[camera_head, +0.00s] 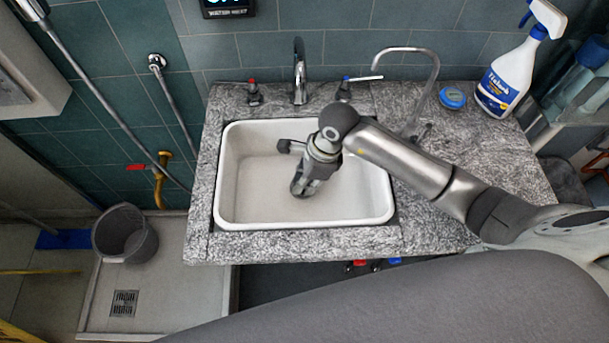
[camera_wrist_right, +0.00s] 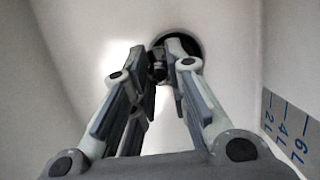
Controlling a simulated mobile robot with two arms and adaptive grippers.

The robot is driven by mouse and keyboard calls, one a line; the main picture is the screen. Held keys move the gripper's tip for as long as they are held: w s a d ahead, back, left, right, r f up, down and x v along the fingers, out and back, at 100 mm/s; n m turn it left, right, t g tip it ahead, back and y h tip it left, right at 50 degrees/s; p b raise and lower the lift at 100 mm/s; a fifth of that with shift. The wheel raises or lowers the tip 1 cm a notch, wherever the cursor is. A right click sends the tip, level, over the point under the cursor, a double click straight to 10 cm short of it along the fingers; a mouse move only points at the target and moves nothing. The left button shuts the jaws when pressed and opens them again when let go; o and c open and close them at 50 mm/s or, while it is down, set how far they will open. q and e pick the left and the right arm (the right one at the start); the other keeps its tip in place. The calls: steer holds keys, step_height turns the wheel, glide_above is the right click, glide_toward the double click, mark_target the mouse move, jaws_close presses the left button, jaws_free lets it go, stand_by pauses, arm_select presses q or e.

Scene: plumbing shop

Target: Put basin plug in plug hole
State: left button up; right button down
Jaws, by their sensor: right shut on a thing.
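The white basin (camera_head: 240,200) is set in a grey granite worktop. My right gripper (camera_head: 300,190) reaches down into the basin, and in the right wrist view its fingers (camera_wrist_right: 162,72) are shut on a small dark thing, seemingly the basin plug (camera_wrist_right: 157,72). The plug is mostly hidden by the fingertips. The dark round plug hole (camera_wrist_right: 190,43) shows just beyond the fingertips, partly covered by the right finger. I cannot tell whether the plug touches the hole. In the head view, my gripper hides the plug and hole. My left gripper is not in view.
A chrome tap (camera_head: 300,75) and red and blue handles stand behind the basin. A taller curved spout (camera_head: 437,75), a blue round tin (camera_head: 452,97) and a spray bottle (camera_head: 508,78) are right. A grey bucket (camera_head: 125,232) is on the left. Blue level marks (camera_wrist_right: 283,130) line the basin wall.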

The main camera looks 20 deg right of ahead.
steer(key=shift+w+d+r, duration=0.1)
steer(key=shift+w+d, duration=0.05)
steer(key=shift+w, duration=0.6)
steer(key=shift+w+f+p, duration=0.1)
steer(key=shift+f+p, duration=0.2)
steer(key=shift+f, duration=0.35)
steer(key=shift+f, duration=0.2)
steer(key=c, duration=1.4)
jaws_free()
